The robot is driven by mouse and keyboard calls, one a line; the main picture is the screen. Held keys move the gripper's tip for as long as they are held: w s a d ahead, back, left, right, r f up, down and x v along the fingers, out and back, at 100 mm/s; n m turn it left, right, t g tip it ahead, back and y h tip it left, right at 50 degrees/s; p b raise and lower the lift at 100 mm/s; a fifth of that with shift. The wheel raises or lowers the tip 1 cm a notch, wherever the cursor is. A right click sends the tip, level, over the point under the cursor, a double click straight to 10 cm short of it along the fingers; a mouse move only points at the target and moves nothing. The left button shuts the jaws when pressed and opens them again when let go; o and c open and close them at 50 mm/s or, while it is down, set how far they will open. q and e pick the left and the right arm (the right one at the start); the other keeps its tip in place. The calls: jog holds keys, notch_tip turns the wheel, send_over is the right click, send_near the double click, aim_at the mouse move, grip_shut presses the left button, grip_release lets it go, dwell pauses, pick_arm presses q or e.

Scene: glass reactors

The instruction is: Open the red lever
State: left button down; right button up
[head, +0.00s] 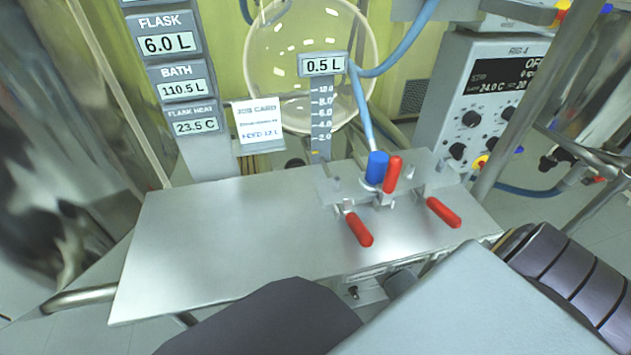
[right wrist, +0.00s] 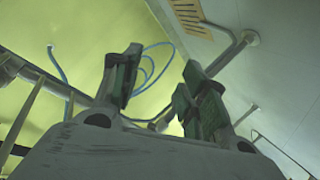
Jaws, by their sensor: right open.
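Three red lever handles sit on a metal valve plate (head: 330,187) on the steel bench. One red lever (head: 393,174) stands up next to a blue cylinder (head: 377,167). A second red lever (head: 359,230) lies slanted toward the front edge, and a third red lever (head: 443,212) lies slanted at the right. My right gripper (right wrist: 160,72) shows in the right wrist view with its fingers apart and nothing between them. No lever shows in that view. Neither gripper shows in the head view.
The steel bench top (head: 230,240) is clear at the left. A control box (head: 480,95) with knobs stands at the right. A round glass flask (head: 300,50) and a blue hose (head: 362,105) are behind the plate. My arm parts cover the bottom of the head view.

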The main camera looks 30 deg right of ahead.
jog(key=shift+s+d+r+h, duration=0.15)
jog(key=shift+d+r, duration=0.1)
jog(key=shift+d, duration=0.2)
jog(key=shift+d+r+h, duration=0.15)
jog(key=shift+d+r, duration=0.05)
jog(key=shift+d, duration=0.25)
